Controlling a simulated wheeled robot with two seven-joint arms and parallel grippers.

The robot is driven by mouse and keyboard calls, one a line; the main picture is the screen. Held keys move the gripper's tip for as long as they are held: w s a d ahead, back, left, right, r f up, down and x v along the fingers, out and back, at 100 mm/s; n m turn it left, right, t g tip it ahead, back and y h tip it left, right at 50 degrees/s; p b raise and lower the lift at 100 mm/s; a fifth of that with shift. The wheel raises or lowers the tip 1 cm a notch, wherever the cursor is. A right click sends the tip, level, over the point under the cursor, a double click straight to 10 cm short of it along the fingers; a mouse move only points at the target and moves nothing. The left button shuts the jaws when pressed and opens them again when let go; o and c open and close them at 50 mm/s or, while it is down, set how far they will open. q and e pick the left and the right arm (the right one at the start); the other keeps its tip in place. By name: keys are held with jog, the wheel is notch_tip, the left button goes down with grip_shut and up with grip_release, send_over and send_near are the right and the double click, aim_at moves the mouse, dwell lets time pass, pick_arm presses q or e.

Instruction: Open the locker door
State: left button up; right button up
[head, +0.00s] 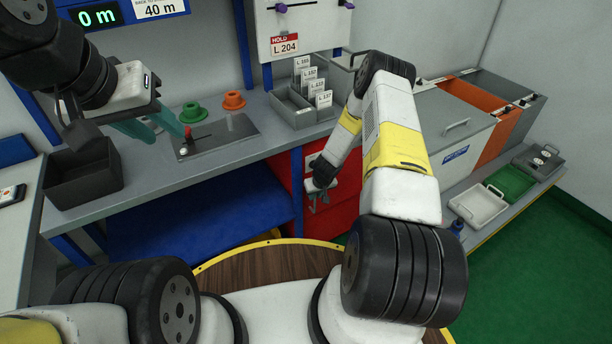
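A red locker front (335,220) stands under the grey bench, partly hidden by my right arm. I take it to be the locker with the door; it looks closed, and no handle is clearly visible. My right gripper (318,202) points down in front of the red face. It is small and partly hidden by its own wrist, so I cannot tell whether it touches anything or how far its fingers are apart. My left gripper (155,128) is over the bench at the left, its two teal fingers apart and nothing seen between them.
A black bin (84,176) stands left on the bench. A grey card holder (300,108) stands at its back. Grey and orange boxes and trays (478,205) are right.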

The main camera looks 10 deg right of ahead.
aim_at(313, 211)
jog(key=shift+x, duration=1.95)
grip_shut()
